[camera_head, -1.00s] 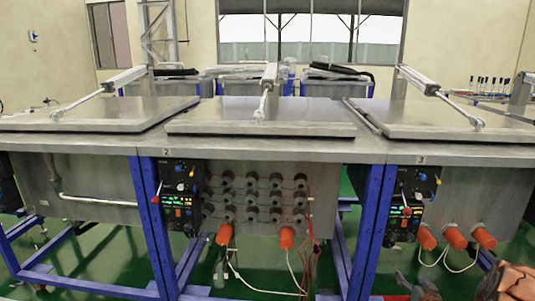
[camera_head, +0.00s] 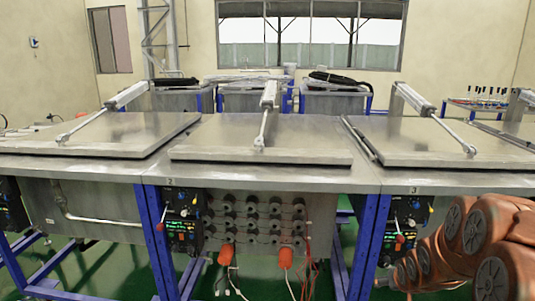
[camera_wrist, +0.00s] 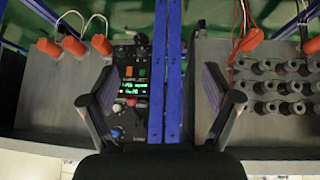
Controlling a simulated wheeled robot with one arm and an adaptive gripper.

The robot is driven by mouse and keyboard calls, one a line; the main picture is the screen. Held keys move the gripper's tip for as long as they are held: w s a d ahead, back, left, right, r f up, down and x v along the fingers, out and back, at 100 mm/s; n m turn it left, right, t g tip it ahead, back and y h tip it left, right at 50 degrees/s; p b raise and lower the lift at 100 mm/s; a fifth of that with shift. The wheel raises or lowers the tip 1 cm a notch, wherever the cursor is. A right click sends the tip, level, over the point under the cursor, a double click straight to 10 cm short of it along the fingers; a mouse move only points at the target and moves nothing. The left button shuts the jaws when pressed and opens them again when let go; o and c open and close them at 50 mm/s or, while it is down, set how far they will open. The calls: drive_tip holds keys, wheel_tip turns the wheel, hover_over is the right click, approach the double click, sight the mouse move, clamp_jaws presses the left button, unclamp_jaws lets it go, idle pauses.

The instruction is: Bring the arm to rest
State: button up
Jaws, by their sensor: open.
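My arm (camera_head: 485,245), orange with round grey joint caps, shows at the lower right in the head view, in front of station 3; its gripper is not clear there. In the wrist view my gripper (camera_wrist: 165,95) is open and empty, its two dark fingers spread apart. Beyond the fingers are a control panel (camera_wrist: 134,80) with a green display and blue table legs (camera_wrist: 168,75). I cannot tell how far the fingers are from the panel. Panel 3 (camera_head: 405,215) is partly beside the arm in the head view.
Three metal lids lie flat on the tanks: left (camera_head: 100,134), middle (camera_head: 262,138) and right (camera_head: 440,142), each with a cylinder rod attached. Black round fittings (camera_head: 258,215) and orange plugs (camera_head: 226,253) stick out from the middle front. Cables hang below them.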

drive_tip(key=s+a+r+g+p, duration=0.3)
drive_tip(key=s+a+r, duration=0.3)
drive_tip(key=s, duration=0.6)
drive_tip(key=s+a+r+n+g+y+p, duration=0.1)
drive_tip(key=s+a+r+g+p, duration=0.2)
drive_tip(key=s+r, duration=0.6)
drive_tip(key=s+a+r+g+p, duration=0.3)
drive_tip(key=s+a+r+p, duration=0.3)
drive_tip(key=s, duration=1.1)
drive_tip(key=a+r, duration=0.1)
drive_tip(key=a, duration=0.1)
drive_tip(key=shift+s+a+r+y, duration=0.25)
drive_tip(key=shift+a+r+y, duration=0.05)
drive_tip(key=shift+a+y, duration=0.1)
drive_tip(key=shift+d, duration=0.2)
